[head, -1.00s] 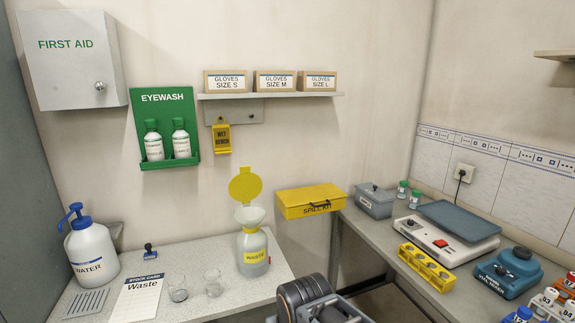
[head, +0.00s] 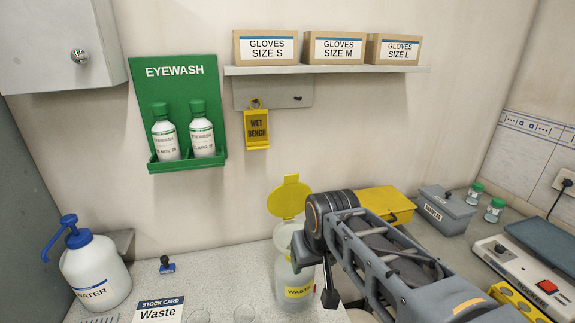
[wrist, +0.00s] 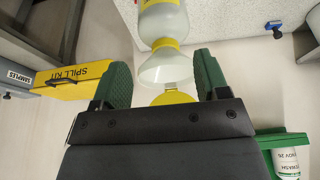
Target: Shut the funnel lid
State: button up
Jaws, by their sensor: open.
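The yellow funnel lid (head: 289,198) stands open, raised above the back of the white funnel. The funnel sits in the neck of the waste bottle (head: 296,292) on the bench; in the head view my gripper covers part of the funnel. In the wrist view the picture is turned over: the funnel (wrist: 165,68) shows between my fingers, with the lid (wrist: 173,98) partly hidden behind my gripper's body. My gripper (wrist: 163,78) is open, its two green fingers apart, with nothing seen held. In the head view a green finger (head: 302,252) is in front of the funnel.
The yellow spill kit (head: 385,202) is behind my arm, to the right of the lid. The water bottle (head: 95,268) stands at the left, and the stock card (head: 160,308) lies left of the waste bottle. The eyewash station (head: 183,120) hangs on the wall above.

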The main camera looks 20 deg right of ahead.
jog(key=p, duration=0.4)
send_near(292, 175)
jog(key=shift+t, duration=0.3)
jog(key=x, duration=1)
jog(key=shift+s+f+p, duration=0.1)
jog(key=shift+f+p, duration=0.2)
jog(key=shift+p, duration=0.05)
jog(key=shift+c, duration=0.3)
